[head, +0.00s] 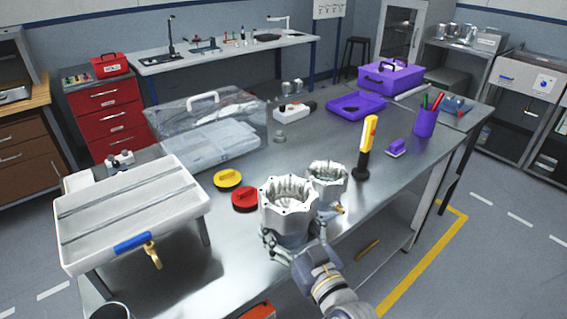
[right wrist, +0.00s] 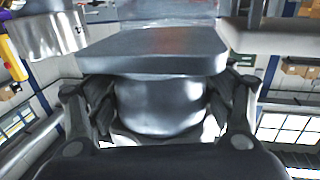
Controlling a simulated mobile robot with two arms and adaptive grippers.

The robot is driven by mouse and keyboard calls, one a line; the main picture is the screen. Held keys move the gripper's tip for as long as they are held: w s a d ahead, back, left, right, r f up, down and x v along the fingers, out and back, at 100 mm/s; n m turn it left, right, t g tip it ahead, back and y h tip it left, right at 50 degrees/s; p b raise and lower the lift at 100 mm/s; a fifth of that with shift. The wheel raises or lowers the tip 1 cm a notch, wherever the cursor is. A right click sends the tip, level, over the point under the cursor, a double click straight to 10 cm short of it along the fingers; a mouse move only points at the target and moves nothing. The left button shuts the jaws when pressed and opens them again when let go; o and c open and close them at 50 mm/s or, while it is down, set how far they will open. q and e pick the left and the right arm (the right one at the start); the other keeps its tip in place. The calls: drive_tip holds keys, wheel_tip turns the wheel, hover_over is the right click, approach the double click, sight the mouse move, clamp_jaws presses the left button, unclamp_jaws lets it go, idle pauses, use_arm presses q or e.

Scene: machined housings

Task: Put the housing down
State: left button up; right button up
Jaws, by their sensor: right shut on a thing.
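A silvery machined housing (head: 286,213) with a scalloped, toothed open top is upright in my right gripper (head: 287,243), near the front edge of the steel table. The fingers close around its lower body. In the right wrist view the housing (right wrist: 160,108) shows as a shiny rounded body between the two fingers (right wrist: 158,112). The head view does not settle whether its base touches the table. A second, similar housing (head: 328,180) stands just behind and to the right, close to the held one; it also shows in the right wrist view (right wrist: 48,38). My left gripper is not in view.
The steel table (head: 225,255) has bare room at front left. Red (head: 244,199) and yellow (head: 228,178) round pieces lie left of the housings. A yellow-and-black tool (head: 367,148) stands to the right. A white slotted stand (head: 133,205) and clear case (head: 208,130) occupy the left.

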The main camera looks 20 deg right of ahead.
sight(278, 201)
drive_tip(key=w+b, duration=0.2)
drive_tip(key=w, duration=0.5)
drive_tip(key=shift+w+b, duration=0.1)
drive_tip(key=shift+b, duration=0.3)
drive_tip(key=shift+w+r, duration=0.1)
drive_tip(key=shift+w, duration=0.4)
wheel_tip(278, 201, down, 5)
drive_tip(key=shift+d+f+b, duration=0.1)
drive_tip(key=shift+f+b, duration=0.05)
drive_tip(key=shift+b, duration=0.3)
drive_tip(key=shift+f+b, duration=0.3)
drive_tip(key=shift+f, duration=1.95)
drive_tip(key=o, duration=1.8)
drive_tip(key=shift+f, duration=0.3)
drive_tip(key=shift+o, duration=0.2)
drive_tip(key=shift+s, duration=0.1)
